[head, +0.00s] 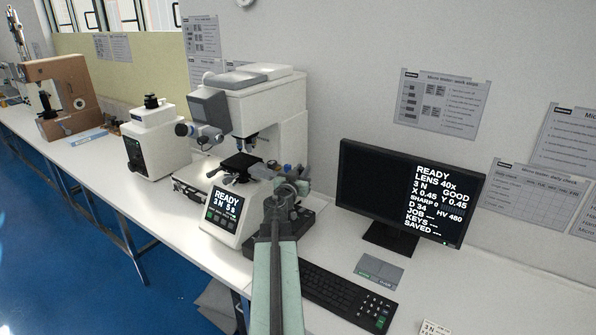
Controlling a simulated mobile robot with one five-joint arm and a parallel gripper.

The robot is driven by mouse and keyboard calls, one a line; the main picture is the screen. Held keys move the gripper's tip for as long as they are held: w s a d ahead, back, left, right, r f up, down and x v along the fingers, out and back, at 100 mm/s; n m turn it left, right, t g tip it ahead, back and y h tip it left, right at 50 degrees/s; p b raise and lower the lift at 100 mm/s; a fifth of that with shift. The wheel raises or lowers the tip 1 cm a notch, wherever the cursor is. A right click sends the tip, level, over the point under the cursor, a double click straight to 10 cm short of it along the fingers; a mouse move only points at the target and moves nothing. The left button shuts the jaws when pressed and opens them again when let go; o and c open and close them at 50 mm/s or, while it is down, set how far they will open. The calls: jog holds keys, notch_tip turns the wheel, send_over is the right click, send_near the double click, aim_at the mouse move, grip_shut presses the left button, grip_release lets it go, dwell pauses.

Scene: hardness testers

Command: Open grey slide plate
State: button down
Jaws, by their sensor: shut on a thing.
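A flat grey plate (379,270) with a small green and white label lies on the bench in front of the monitor; I take it for the grey slide plate, but cannot be sure. My gripper (287,186) is at the right side of the white hardness tester (280,98), near its black stage (241,162), apart from the grey plate. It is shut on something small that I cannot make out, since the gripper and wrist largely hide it. Small knobs (289,169) show just beyond the fingers.
A display unit (226,208) stands left of my arm. A monitor (398,195) and black keyboard (345,297) are to the right. A second white instrument (156,142) stands further left.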

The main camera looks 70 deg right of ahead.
jog(key=c, duration=1.3)
grip_release()
jog(key=shift+d+f, duration=0.1)
jog(key=shift+w, duration=0.15)
